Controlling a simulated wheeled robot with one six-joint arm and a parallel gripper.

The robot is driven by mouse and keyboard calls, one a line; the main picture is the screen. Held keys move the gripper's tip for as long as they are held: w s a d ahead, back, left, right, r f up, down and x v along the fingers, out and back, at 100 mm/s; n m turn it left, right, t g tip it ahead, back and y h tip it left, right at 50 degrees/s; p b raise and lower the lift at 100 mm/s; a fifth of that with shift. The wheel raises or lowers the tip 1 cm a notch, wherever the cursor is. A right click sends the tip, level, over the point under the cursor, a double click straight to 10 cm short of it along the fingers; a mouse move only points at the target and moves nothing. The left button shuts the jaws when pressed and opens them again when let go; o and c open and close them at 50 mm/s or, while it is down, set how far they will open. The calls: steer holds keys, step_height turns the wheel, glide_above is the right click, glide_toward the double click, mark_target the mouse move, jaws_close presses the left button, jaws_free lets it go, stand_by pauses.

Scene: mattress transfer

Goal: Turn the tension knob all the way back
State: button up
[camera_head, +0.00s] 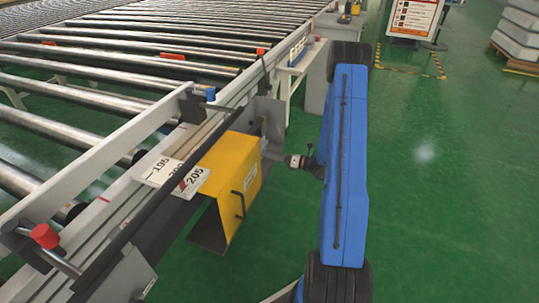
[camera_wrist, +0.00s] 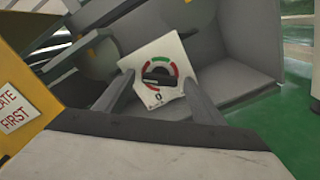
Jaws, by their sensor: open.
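The tension knob (camera_wrist: 157,76) shows in the wrist view as a dark handle on a white plate with a red and green arc and a "0" below it. The plate sits tilted in the picture, inside a grey metal housing. My gripper (camera_wrist: 158,88) is open, with one finger on each side of the plate in the picture. I cannot tell whether either finger touches the knob. In the head view my gripper (camera_head: 296,161) points left at the housing (camera_head: 268,118) beside the conveyor, and the knob itself is hidden there.
A yellow box (camera_head: 228,168) with a handle stands left of my gripper. A scale plate (camera_head: 172,176) marked 195 and 205 lies on the conveyor rail. The roller conveyor (camera_head: 110,102) fills the left side. Green floor (camera_head: 450,190) is clear on the right.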

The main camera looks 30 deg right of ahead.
steer(key=c, duration=1.1)
steer(key=shift+n, duration=0.3)
steer(key=n, duration=1.3)
steer(key=shift+n, duration=2.8)
